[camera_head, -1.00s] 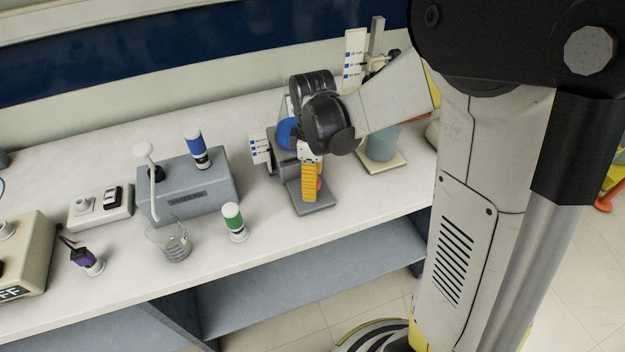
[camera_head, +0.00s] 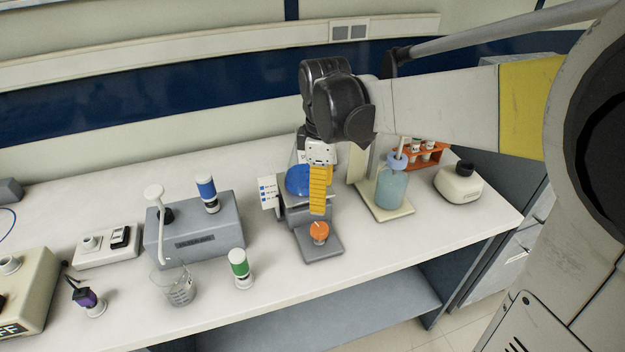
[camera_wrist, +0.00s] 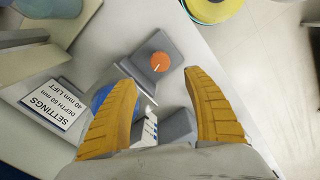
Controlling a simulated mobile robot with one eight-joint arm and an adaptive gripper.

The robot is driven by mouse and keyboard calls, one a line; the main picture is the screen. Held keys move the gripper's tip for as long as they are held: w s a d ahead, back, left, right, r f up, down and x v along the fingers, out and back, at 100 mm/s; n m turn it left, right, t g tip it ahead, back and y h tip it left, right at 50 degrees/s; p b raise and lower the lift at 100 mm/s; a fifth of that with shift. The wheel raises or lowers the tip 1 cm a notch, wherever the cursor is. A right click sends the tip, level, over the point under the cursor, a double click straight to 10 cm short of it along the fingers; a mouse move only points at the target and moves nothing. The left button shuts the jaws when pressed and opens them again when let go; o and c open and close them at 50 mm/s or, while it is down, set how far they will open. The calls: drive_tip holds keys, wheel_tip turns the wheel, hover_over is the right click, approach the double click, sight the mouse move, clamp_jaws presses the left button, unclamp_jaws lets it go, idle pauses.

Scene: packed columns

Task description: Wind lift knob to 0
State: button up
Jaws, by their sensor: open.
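The orange knob (camera_head: 319,233) sits on the front foot of a grey device (camera_head: 322,252). In the wrist view the knob (camera_wrist: 160,61) is round with a white pointer line, above the gap between my fingers; the number it points to is not readable. My gripper (camera_head: 318,212) is open, its yellow fingers pointing down above and just behind the knob, apart from it. In the wrist view my gripper's fingers (camera_wrist: 168,90) are spread wide with nothing between them. A settings card (camera_wrist: 58,103) reads depth 60 mm and 40 mm lift. A blue round part (camera_head: 299,180) is partly hidden behind my gripper.
A bottle of teal liquid (camera_head: 391,188) stands right of the device, with an orange tube rack (camera_head: 432,153) behind. A green-banded vial (camera_head: 240,268), a glass beaker (camera_head: 177,287) and a grey block (camera_head: 192,228) are to the left. The bench front edge is close to the device's foot.

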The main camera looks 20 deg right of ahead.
sight(320, 227)
wheel_tip(320, 227, down, 12)
drive_tip(key=m, duration=2.4)
drive_tip(key=shift+w, duration=0.1)
drive_tip(key=c, duration=1.2)
